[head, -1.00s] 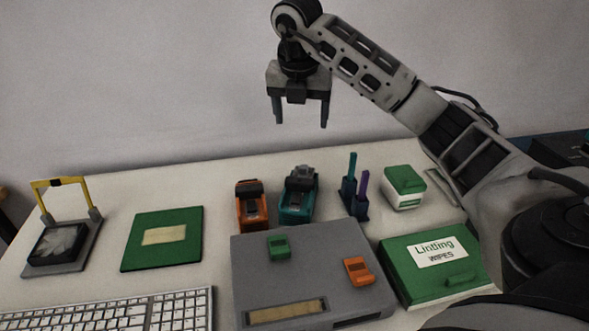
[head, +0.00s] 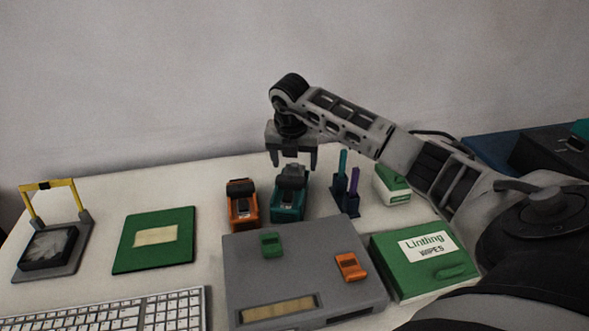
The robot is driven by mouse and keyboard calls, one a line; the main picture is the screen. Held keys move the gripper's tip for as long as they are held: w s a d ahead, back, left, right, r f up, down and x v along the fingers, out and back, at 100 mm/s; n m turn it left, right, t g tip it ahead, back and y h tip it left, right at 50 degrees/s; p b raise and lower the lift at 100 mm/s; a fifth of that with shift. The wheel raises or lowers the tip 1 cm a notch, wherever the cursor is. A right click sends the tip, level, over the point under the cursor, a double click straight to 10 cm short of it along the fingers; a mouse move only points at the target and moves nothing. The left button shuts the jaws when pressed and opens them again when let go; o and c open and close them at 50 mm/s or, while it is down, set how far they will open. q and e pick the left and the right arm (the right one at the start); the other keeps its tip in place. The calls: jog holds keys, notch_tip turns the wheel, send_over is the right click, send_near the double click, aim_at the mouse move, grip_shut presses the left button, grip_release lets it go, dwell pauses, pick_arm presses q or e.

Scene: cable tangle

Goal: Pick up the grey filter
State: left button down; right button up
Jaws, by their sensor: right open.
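My right gripper (head: 293,163) points down just above that block. Its two fingers are apart, one to each side of the block in the picture, with nothing seen between them. I cannot tell whether a finger touches it. My left gripper is not in view.
An orange holder (head: 243,207) stands close on the left, and a blue and purple pen stand (head: 347,195) on the right. The grey case (head: 302,256) lies in front. A green wipes box (head: 423,262), green mat (head: 154,240), keyboard (head: 110,313) and yellow-handled stand (head: 50,245) are further out.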

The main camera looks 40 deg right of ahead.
jog(key=shift+f, duration=0.4)
jog(key=c, duration=1.1)
jog(key=shift+o, duration=0.2)
jog(key=shift+r, duration=0.2)
